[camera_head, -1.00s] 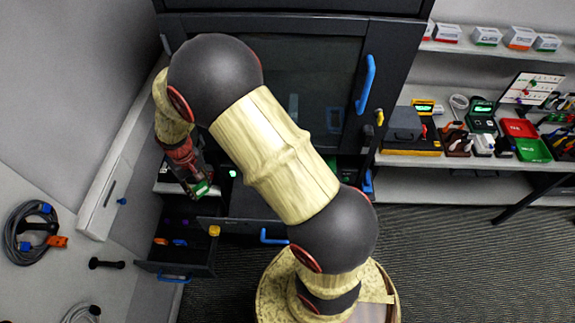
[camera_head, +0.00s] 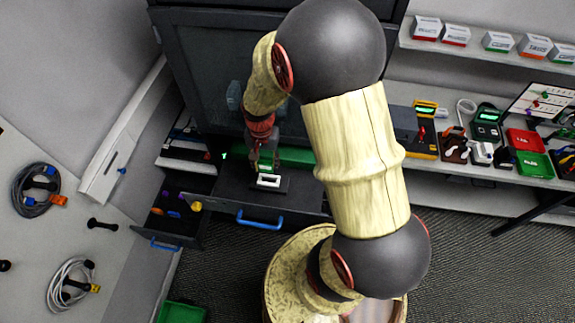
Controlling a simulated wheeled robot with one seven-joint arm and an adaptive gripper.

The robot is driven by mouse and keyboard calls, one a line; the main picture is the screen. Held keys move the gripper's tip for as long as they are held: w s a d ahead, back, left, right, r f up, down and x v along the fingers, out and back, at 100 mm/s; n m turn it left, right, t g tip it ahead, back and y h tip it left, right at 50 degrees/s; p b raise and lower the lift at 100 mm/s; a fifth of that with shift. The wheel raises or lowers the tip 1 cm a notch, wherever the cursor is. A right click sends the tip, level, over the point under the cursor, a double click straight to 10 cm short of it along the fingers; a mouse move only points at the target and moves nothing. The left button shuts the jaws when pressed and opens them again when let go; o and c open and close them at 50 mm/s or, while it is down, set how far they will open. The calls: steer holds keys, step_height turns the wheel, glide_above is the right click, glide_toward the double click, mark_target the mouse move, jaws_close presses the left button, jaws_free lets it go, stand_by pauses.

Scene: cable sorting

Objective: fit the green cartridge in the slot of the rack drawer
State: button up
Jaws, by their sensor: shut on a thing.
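The rack drawer (camera_head: 225,194) is pulled out at the front of the dark cabinet. A slot with a white rectangular rim (camera_head: 268,181) lies on a dark block in it. My gripper (camera_head: 264,165) points down just behind and above the slot and is shut on the green cartridge (camera_head: 266,158). Only a small part of the cartridge shows between the fingers. I cannot tell whether it touches the slot.
A green strip (camera_head: 298,156) lies behind the slot, inside the cabinet. A smaller open drawer (camera_head: 168,225) with coloured plugs is at lower left. Coiled cables (camera_head: 70,283) lie on the left table. Shelves at right hold boxes and trays (camera_head: 525,140).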

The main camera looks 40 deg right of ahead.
mark_target(268, 171)
steer(key=shift+s+d, duration=0.15)
steer(key=shift+s, duration=0.05)
steer(key=shift+w+f+b, duration=0.1)
steer(key=shift+f+b, duration=0.25)
steer(key=shift+f, duration=0.25)
steer(key=shift+f+b, duration=0.45)
steer(key=shift+f, duration=0.2)
steer(key=shift+f+b, duration=0.6)
steer(key=shift+f, duration=0.4)
steer(key=shift+f+b, duration=1.25)
steer(key=shift+f, duration=0.25)
stand_by(1.9)
steer(key=o, duration=1.1)
steer(key=o, duration=0.3)
steer(key=shift+o, duration=1.1)
